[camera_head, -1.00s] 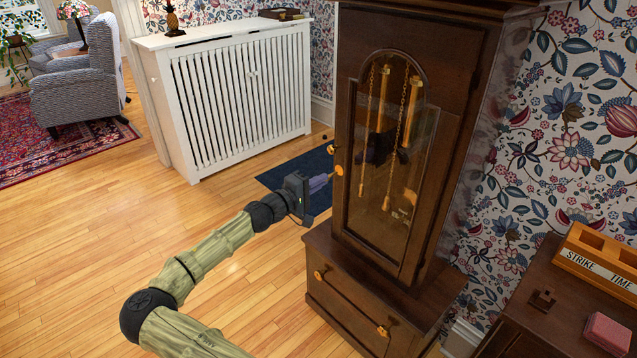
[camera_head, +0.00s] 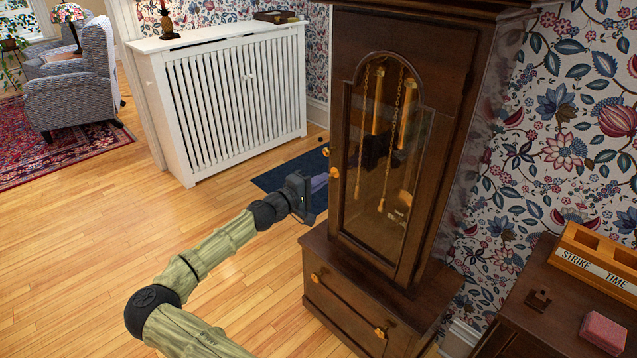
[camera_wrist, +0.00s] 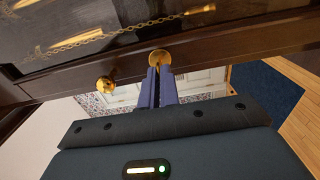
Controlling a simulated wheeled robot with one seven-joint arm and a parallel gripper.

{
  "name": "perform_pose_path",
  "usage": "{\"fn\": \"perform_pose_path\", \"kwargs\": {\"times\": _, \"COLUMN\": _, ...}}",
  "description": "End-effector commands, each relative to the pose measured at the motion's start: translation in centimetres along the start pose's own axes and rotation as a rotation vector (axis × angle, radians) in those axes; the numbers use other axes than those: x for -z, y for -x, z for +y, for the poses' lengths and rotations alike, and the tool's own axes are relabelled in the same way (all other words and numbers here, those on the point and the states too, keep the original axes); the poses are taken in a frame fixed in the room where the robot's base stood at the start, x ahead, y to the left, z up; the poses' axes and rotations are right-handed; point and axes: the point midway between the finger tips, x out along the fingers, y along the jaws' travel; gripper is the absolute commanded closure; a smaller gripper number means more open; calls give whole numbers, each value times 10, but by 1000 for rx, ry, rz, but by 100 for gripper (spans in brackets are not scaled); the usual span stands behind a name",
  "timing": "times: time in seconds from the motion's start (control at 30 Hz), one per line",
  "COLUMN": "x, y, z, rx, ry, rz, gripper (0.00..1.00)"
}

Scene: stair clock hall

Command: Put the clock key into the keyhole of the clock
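The dark wooden clock (camera_head: 400,190) stands upright with an arched glass door. Two round brass pieces are on its left door frame: an upper one (camera_head: 326,152) and a lower one (camera_head: 334,172). My gripper (camera_head: 321,182) reaches the lower piece from the left. In the wrist view, its purple fingers (camera_wrist: 158,84) are close together, with a narrow gap, and their tips are at a brass round (camera_wrist: 160,57) on the frame. The clock key is almost wholly hidden between the fingers; I cannot tell how far it is in. The other brass knob (camera_wrist: 105,84) is left of them.
A low cabinet (camera_head: 490,335) at the right bears a wooden box marked STRIKE and TIME (camera_head: 600,262), a small dark holder (camera_head: 537,298) and a pink block (camera_head: 604,333). A white radiator cover (camera_head: 235,100) stands behind. The wooden floor at left is clear.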

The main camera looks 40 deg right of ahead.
Motion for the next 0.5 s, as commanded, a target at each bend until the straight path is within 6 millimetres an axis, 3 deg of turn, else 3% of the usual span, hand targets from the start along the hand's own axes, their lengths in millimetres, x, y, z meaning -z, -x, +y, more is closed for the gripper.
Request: {"fn": "perform_pose_path", "kwargs": {"times": 0.5, "x": 0, "y": -11, "z": 0, "rx": 0, "ry": 0, "rz": 0, "gripper": 100}}
